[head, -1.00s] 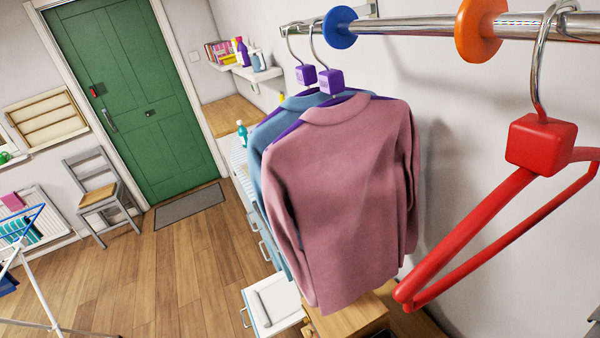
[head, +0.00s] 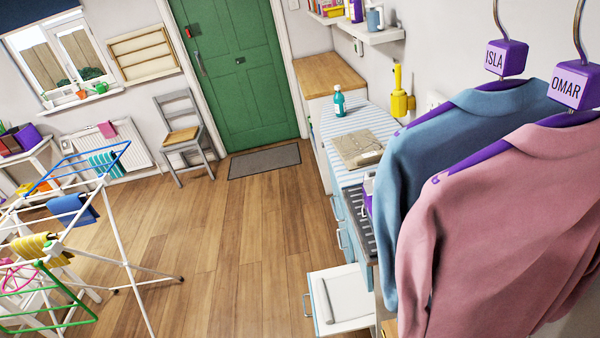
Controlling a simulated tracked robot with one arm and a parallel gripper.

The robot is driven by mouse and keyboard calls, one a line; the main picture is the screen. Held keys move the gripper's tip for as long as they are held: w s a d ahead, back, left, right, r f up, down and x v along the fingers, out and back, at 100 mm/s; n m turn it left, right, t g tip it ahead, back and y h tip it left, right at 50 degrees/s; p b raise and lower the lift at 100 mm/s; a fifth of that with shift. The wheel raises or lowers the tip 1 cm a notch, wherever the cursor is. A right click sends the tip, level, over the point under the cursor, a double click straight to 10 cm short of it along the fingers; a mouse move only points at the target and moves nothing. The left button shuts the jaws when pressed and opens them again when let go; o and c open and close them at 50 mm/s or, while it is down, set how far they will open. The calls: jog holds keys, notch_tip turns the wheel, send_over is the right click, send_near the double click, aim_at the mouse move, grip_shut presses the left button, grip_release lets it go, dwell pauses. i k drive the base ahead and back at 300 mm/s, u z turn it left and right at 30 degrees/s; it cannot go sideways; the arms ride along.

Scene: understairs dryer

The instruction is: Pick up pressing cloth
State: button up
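A beige folded cloth (head: 358,148), likely the pressing cloth, lies flat on a blue-and-white striped surface (head: 362,116) along the right wall. Small darker markings or an object show on its far edge, too small to make out. The blue garment hangs close to its right in the picture. My gripper is not in view, so I cannot see whether it is open or holds anything.
Blue (head: 465,150) and pink (head: 510,230) garments hang large at the right, on purple hangers labelled ISLA and OMAR. A teal bottle (head: 339,102) stands behind the cloth. An open drawer (head: 342,298) juts out below. A drying rack (head: 120,220) stands left; the middle floor is clear.

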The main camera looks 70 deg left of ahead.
aim_at(346, 298)
jog(key=u, duration=1.8)
jog(key=i, duration=1.05)
jog(key=u, duration=0.05)
